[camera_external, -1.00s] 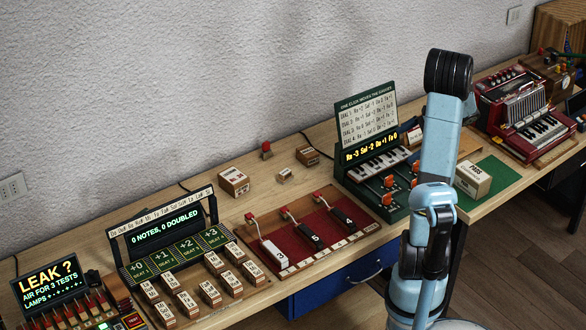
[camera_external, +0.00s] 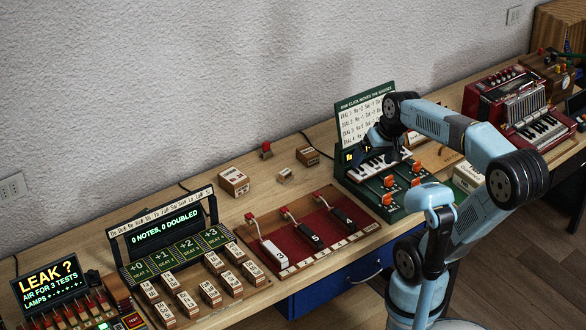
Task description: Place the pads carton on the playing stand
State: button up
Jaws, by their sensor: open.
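The cream pads carton (camera_external: 467,178) stands at the right part of the bench, on or beside a green mat that my arm mostly hides. Only part of the carton shows behind my arm. My gripper (camera_external: 378,149) is open, with its dark fingers pointing down over the small keyboard of the green dial unit, left of the carton and apart from it. Whether the fingers touch anything there cannot be told. I cannot tell for certain which thing is the playing stand; a red accordion (camera_external: 512,100) sits on a wooden board at the right.
The green dial unit (camera_external: 345,110) with its upright panel stands below my gripper. A red board with numbered keys (camera_external: 310,238), a note rack (camera_external: 160,232) and a lit leak tester (camera_external: 52,282) fill the left. Small boxes (camera_external: 233,181) stand near the wall.

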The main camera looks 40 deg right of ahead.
jog(key=s+a+r+n, duration=0.1)
jog(key=s+a+n+t+h, duration=0.1)
jog(key=n, duration=0.1)
jog(key=shift+s+r+t, duration=0.15)
jog(key=shift+r+t, duration=0.15)
jog(key=shift+r, duration=0.05)
